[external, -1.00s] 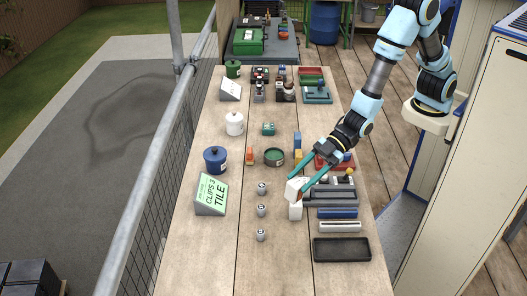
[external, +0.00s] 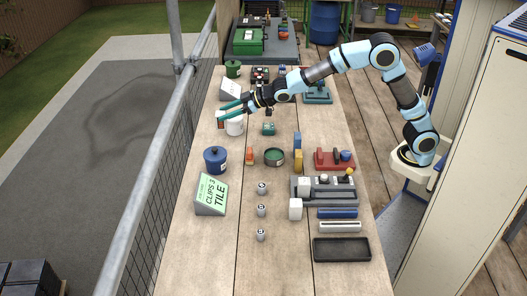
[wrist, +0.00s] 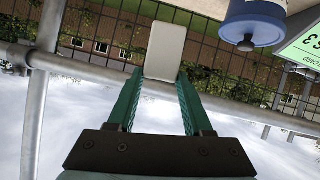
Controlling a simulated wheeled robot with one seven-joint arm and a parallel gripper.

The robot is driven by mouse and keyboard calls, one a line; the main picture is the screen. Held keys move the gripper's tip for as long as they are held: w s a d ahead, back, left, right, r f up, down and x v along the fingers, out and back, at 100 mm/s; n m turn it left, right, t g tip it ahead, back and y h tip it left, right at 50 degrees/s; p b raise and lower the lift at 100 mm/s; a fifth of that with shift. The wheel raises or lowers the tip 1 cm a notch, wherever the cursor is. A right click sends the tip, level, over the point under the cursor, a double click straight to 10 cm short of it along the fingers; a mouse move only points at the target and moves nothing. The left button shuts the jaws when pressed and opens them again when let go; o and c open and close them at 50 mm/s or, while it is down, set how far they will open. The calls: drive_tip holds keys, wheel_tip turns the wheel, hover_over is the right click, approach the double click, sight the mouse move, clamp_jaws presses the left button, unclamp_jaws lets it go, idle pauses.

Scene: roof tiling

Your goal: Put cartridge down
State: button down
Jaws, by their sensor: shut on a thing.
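In the wrist view my gripper (wrist: 160,88) is shut on a pale, flat-sided block, the cartridge (wrist: 165,50), which sticks out beyond the green fingertips. The block is clear of the bench surface in that view. In the external view only a small part of it shows at the fingertips. Whether it touches the white pot cannot be told.
A blue-lidded pot (external: 215,160) and a green-and-grey sign (external: 211,194) stand on the left. A white block (external: 303,187) is in the grey tray (external: 335,197); another (external: 295,209) stands beside it. A railing (external: 150,150) runs along the left edge. The bench's front left is clear.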

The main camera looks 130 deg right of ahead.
drive_tip(key=s+d+b, duration=0.1)
drive_tip(key=s+d, duration=0.1)
drive_tip(key=s, duration=0.1)
drive_tip(key=s+d+m+g+h+b, duration=0.1)
drive_tip(key=s+d+b, duration=0.1)
drive_tip(key=d, duration=0.1)
drive_tip(key=s+d+m+g+b, duration=0.1)
drive_tip(key=s+d, duration=0.2)
drive_tip(key=shift+s+d+f+h+b, duration=0.15)
drive_tip(key=shift+s+f+h+b, duration=0.15)
drive_tip(key=shift+f+b, duration=0.05)
drive_tip(key=s+d+m+g+h+b, duration=0.1)
drive_tip(key=s+d+m+g+b, duration=0.25)
drive_tip(key=s, duration=0.55)
drive_tip(key=shift+n+t, duration=0.25)
drive_tip(key=shift+t, duration=0.2)
drive_tip(key=shift+d+f+b, duration=0.2)
drive_tip(key=shift+f+b, duration=0.2)
drive_tip(key=shift+f, duration=1.2)
drive_tip(key=shift+d+f+b, duration=0.25)
drive_tip(key=shift+f+b, duration=0.1)
drive_tip(key=shift+f, duration=1.3)
drive_tip(key=shift+d+f+b, duration=0.2)
drive_tip(key=shift+f+b, duration=0.2)
drive_tip(key=shift+f, duration=1.2)
drive_tip(key=shift+c, duration=1.5)
unclamp_jaws()
drive_tip(key=shift+f, duration=0.1)
